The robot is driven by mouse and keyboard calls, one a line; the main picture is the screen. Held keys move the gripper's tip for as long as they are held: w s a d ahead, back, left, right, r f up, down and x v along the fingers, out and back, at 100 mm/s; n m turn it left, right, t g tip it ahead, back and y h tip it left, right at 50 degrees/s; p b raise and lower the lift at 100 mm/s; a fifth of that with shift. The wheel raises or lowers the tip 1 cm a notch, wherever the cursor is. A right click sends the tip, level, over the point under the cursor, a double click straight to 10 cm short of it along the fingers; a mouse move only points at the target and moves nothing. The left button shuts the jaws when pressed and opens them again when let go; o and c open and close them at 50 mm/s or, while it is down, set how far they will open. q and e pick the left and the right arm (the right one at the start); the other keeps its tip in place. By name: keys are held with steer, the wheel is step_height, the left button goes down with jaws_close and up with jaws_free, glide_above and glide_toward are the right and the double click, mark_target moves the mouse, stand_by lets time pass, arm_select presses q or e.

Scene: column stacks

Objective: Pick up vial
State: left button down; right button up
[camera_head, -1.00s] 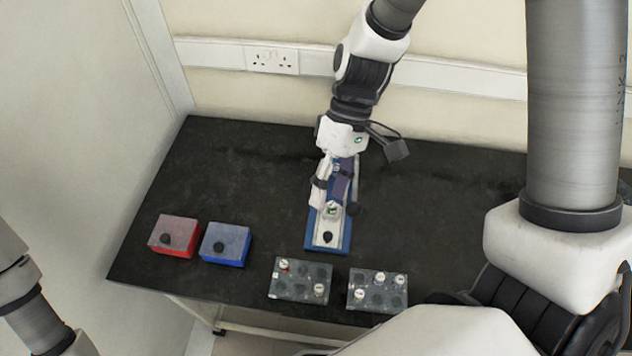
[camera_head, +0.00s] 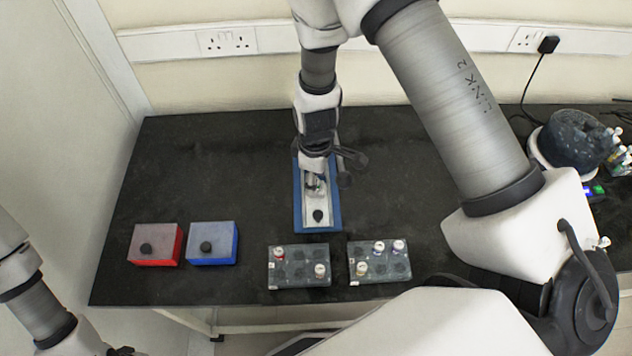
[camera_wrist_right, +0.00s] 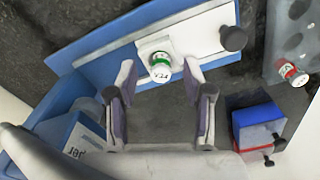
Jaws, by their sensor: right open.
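A vial with a white cap and green ring (camera_wrist_right: 160,68) stands in a white holder on the blue-based stand (camera_wrist_right: 85,50). In the head view the blue-based stand (camera_head: 334,212) lies at mid-table, and the vial (camera_head: 312,183) is partly hidden by my right gripper (camera_head: 314,168). In the right wrist view my right gripper (camera_wrist_right: 160,82) is open, with its fingers apart on either side of the vial's cap. I cannot tell whether either finger touches it. My left arm enters at the lower left; its gripper does not show.
Two grey racks (camera_head: 299,281) (camera_head: 379,275) with several vials stand near the front edge. A red box (camera_head: 155,260) and a blue box (camera_head: 213,257) stand to their left. A dark rounded device (camera_head: 575,140) is at the far right. The table's left rear is clear.

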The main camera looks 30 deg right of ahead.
steer(key=shift+w+f, duration=0.1)
jaws_close()
